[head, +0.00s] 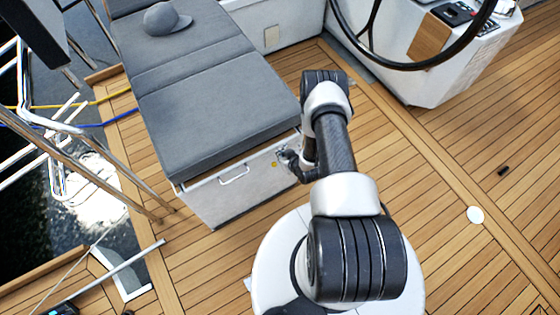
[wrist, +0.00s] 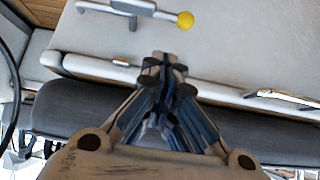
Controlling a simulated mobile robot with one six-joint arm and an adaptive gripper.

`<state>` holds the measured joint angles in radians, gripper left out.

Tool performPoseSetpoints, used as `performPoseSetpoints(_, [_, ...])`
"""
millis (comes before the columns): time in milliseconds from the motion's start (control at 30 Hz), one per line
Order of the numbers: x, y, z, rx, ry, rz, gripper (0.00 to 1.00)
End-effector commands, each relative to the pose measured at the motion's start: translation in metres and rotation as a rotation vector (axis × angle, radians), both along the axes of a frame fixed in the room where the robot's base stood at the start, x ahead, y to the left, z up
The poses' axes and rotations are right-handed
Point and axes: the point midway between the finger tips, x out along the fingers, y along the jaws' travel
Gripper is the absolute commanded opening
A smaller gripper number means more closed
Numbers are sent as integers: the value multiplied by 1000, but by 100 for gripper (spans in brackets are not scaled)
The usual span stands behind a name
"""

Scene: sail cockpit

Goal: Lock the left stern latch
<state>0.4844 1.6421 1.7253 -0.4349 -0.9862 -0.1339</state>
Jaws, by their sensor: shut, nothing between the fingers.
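The latch is a metal lever with a yellow ball knob (wrist: 185,20) at its end. It sits on the pale front panel of the seat locker, and its bar lies nearly level across the top of the wrist view. In the head view the yellow knob (head: 274,164) is a small dot on the locker front (head: 222,199). My gripper (wrist: 165,62) is shut and empty, its fingertips together just below the lever in the wrist picture, apart from it. In the head view my gripper (head: 283,155) is small at the locker's right end, partly hidden by my arm.
A grey cushion (head: 215,95) tops the locker, with a cap (head: 166,18) on it. A chrome handle (head: 233,177) is left of the knob. Steel rails stand at left, and the steering wheel (head: 425,65) at upper right. Open teak deck (head: 455,250) lies to the right.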

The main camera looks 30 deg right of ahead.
Motion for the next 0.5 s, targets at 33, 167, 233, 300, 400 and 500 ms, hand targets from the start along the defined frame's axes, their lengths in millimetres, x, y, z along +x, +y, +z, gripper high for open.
performPoseSetpoints(33, [8,0,-10,-1,-3,1,0])
performPoseSetpoints(167, [10,0,-31,1,1,-2,0])
performPoseSetpoints(233, [10,0,-40,1,0,-2,0])
performPoseSetpoints(300, [11,0,-45,0,0,-1,0])
performPoseSetpoints(400, [11,0,-49,0,0,-1,0])
performPoseSetpoints(500, [10,0,-50,0,0,-1,0])
